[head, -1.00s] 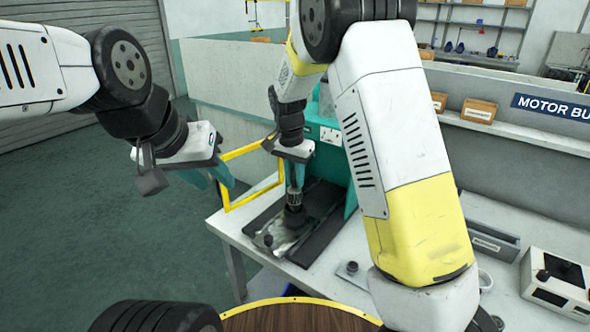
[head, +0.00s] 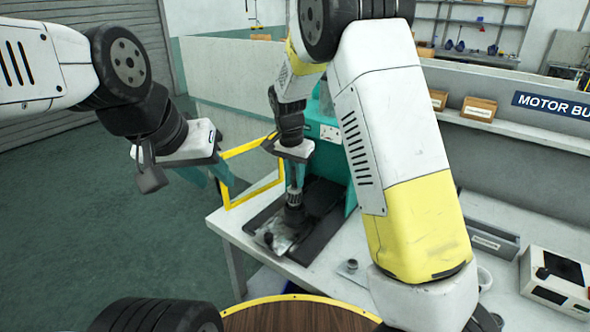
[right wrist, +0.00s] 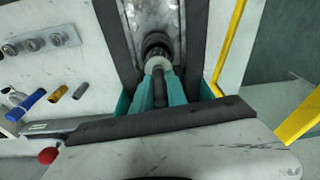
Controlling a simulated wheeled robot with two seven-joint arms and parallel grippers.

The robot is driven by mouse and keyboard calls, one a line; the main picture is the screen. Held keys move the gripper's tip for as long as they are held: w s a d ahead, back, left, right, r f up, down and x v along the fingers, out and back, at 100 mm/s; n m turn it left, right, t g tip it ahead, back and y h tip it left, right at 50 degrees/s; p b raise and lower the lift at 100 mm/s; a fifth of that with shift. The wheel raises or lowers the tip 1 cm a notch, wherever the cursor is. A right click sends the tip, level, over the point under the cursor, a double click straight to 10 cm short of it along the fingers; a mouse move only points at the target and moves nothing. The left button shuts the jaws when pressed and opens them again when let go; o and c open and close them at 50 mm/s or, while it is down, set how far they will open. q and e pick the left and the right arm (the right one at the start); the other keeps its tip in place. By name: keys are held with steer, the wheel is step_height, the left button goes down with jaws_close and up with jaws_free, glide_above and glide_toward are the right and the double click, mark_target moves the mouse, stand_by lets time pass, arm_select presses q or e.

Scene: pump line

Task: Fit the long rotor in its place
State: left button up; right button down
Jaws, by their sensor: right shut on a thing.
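The rotor (head: 294,197) is a dark, ribbed cylinder with a pale shaft end, standing upright. My right gripper (head: 297,180) is shut on its upper end from above. In the right wrist view the rotor (right wrist: 157,64) sits between the teal fingers (right wrist: 161,92). Its lower end meets the dark round mouth of the grey metal pump housing (head: 279,237); how deep it reaches inside is hidden. The housing lies on a dark fixture (head: 320,236) on the bench. My left gripper (head: 208,177) is empty, its teal fingers apart, left of the bench over the floor.
A yellow frame (head: 248,150) stands at the bench's left side, and a teal housing (head: 328,150) behind the fixture. Small round parts (right wrist: 38,44) and a blue-handled tool (right wrist: 33,103) lie on the bench (right wrist: 65,75). A control box (head: 560,283) stands far right.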

steer(key=shift+f, duration=1.05)
steer(key=c, duration=1.2)
jaws_free()
steer(key=shift+c, duration=0.2)
steer(key=shift+o, duration=1.1)
